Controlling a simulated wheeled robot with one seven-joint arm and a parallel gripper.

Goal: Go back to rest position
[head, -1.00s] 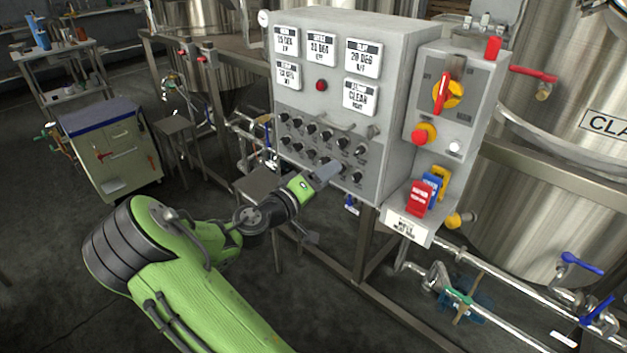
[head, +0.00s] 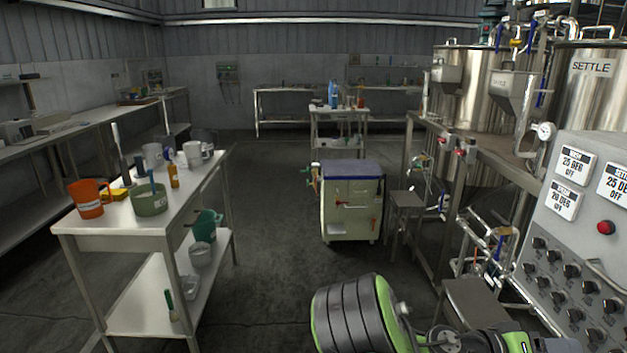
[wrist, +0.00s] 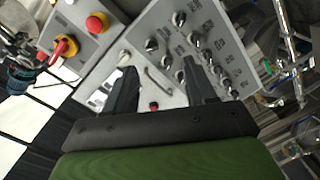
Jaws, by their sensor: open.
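My gripper (wrist: 160,90) shows in the wrist view with its two dark fingers apart and nothing between them. It faces the grey control panel (wrist: 210,45), which carries several black knobs, and stands off from it; I cannot tell the exact gap. In the head view my green and black arm is at the bottom right, and the gripper itself is out of the picture. The control panel also shows at the right edge of the head view (head: 566,233), with labels, a red lamp and knobs.
A steel table (head: 118,223) with an orange mug (head: 90,199) and other vessels stands at the left. A wheeled cabinet (head: 351,205) stands ahead. Steel tanks (head: 463,85) and pipes fill the right. The floor (head: 270,240) between table and cabinet is clear.

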